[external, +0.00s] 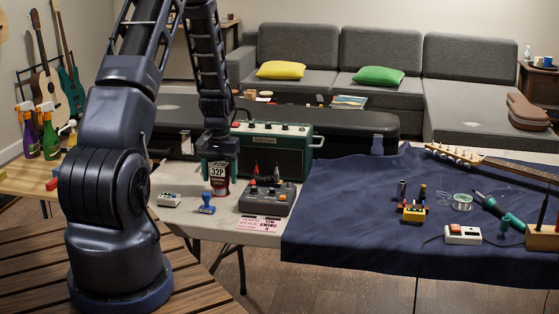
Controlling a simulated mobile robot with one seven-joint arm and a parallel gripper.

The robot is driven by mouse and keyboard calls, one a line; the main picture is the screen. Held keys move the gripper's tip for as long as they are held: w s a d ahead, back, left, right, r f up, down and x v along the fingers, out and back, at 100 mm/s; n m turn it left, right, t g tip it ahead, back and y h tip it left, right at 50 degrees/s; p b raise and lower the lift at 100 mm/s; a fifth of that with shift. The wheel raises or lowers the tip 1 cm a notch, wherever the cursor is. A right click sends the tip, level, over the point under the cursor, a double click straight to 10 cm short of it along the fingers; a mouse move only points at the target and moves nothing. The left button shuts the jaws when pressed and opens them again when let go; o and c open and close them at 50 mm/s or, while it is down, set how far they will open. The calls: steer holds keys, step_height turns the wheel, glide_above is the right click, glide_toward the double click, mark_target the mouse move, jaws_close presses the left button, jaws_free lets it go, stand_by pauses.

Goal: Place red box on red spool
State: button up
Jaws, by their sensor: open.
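I cannot make out a clear red spool; a pale wire coil (462,201) lies on the blue cloth.
A blue stamp-like thing (207,204), a small white device (169,200) and a grey pedal (267,198) stand close around the can. A green amplifier (286,143) is behind. The blue cloth (340,215) has free room at its left.

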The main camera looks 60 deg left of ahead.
mark_target(220, 165)
step_height(220, 165, up, 12)
steer(key=shift+r, duration=0.15)
stand_by(0.4)
steer(key=d+r+m+t, duration=0.2)
steer(key=d+r+m, duration=0.2)
steer(key=d+r, duration=1.95)
steer(key=s+d+r+m+t, duration=0.1)
steer(key=s+d+r+m, duration=0.1)
steer(key=s+d, duration=0.8)
steer(key=s+d+r+m+t, duration=0.1)
steer(key=s+d+r+m, duration=0.2)
steer(key=s+d, duration=0.7)
steer(key=shift+d+r+t, duration=0.3)
steer(key=shift+d+r, duration=0.05)
steer(key=shift+d, duration=0.25)
